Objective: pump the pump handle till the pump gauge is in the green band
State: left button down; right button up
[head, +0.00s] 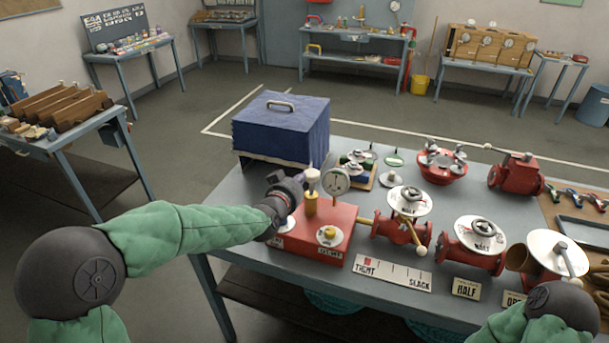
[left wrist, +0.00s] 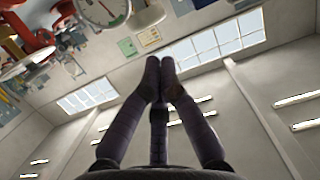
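The pump is a red box (head: 322,236) near the front left of the blue-grey table. Its handle, a pale knob (head: 312,175) on a brass cylinder (head: 311,204), stands upright on the box. The round pump gauge (head: 336,182) stands just right of the handle; its needle and bands are too small to read. The gauge also shows at the top of the left wrist view (left wrist: 104,10). My left gripper (head: 303,180) is beside the handle, on its left. Its fingertips (left wrist: 160,65) meet with nothing seen between them. My right gripper is out of view; only its arm shows at lower right.
A blue covered box (head: 282,128) stands behind the pump. A brown mat (head: 575,210) is at the far right. The floor left of the table is clear.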

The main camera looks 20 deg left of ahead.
pick_arm(q)
jog(key=shift+v, duration=1.55)
